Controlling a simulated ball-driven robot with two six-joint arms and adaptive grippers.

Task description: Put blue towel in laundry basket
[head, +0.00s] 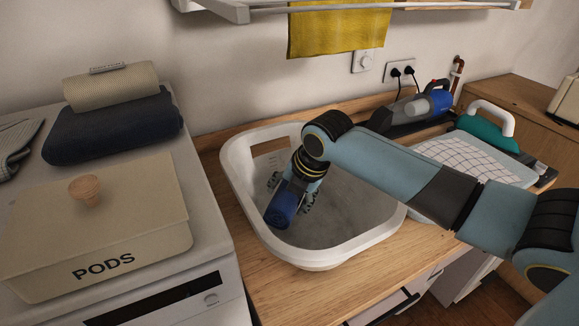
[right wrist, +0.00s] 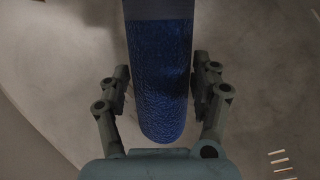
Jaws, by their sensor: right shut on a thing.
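The blue towel (head: 283,206) is rolled up and hangs in my right gripper (head: 291,187), inside the opening of the white laundry basket (head: 232,161) in the head view. In the right wrist view the towel (right wrist: 158,75) lies between the two fingers of my right gripper (right wrist: 162,85), which is shut on it. Behind it there, the pale inside of the basket (right wrist: 50,90) fills the picture. I cannot tell whether the towel touches the basket's bottom. My left gripper is not in view.
Left of the basket, a white appliance (head: 215,230) carries a beige PODS box (head: 140,215), a dark folded towel (head: 100,135) and a beige rolled towel (head: 110,85). A yellow cloth (head: 335,30) hangs above. A handheld vacuum (head: 410,110) and an ironing board (head: 465,160) are at right.

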